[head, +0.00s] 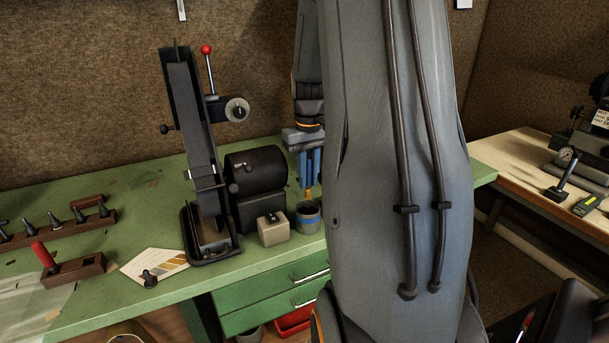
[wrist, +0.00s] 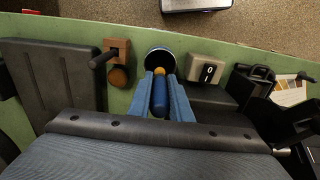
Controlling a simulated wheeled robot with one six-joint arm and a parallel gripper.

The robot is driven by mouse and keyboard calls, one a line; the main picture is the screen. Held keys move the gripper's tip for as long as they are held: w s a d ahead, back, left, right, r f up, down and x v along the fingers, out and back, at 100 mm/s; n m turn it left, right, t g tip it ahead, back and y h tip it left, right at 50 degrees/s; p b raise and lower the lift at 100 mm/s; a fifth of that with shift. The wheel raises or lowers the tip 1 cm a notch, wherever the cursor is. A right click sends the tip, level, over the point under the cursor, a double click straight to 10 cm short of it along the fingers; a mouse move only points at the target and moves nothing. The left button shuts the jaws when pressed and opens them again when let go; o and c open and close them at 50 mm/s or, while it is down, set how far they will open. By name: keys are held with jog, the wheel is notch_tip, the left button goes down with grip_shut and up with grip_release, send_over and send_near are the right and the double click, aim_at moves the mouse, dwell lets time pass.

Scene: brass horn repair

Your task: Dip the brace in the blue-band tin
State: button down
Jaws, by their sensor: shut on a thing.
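The blue-band tin (head: 309,219) stands on the green bench, just right of a cream switch box. Its dark round mouth (wrist: 158,52) shows in the wrist view. My gripper (head: 309,186) points down above the tin, with blue fingers shut on the brace. The brace has a blue body (wrist: 160,98) between the fingers and a brass-coloured tip (head: 308,194) below them. The tip is over or at the tin's mouth; I cannot tell whether it is inside. The tin's contents are not clear.
The cream switch box (head: 273,229) and the tall belt sander (head: 200,150) are close left of the tin. In the wrist view, a wooden block with a dark handle (wrist: 116,50) stands on the tin's other side. The bench's front edge is near.

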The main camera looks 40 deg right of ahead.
aim_at(308, 196)
notch_tip(308, 196, down, 3)
jog(key=shift+f+b, duration=0.1)
jog(key=shift+b, duration=1)
jog(key=shift+f+b, duration=0.65)
jog(key=shift+f, duration=1.45)
jog(key=shift+r, duration=0.1)
notch_tip(308, 196, up, 8)
jog(key=p, duration=0.6)
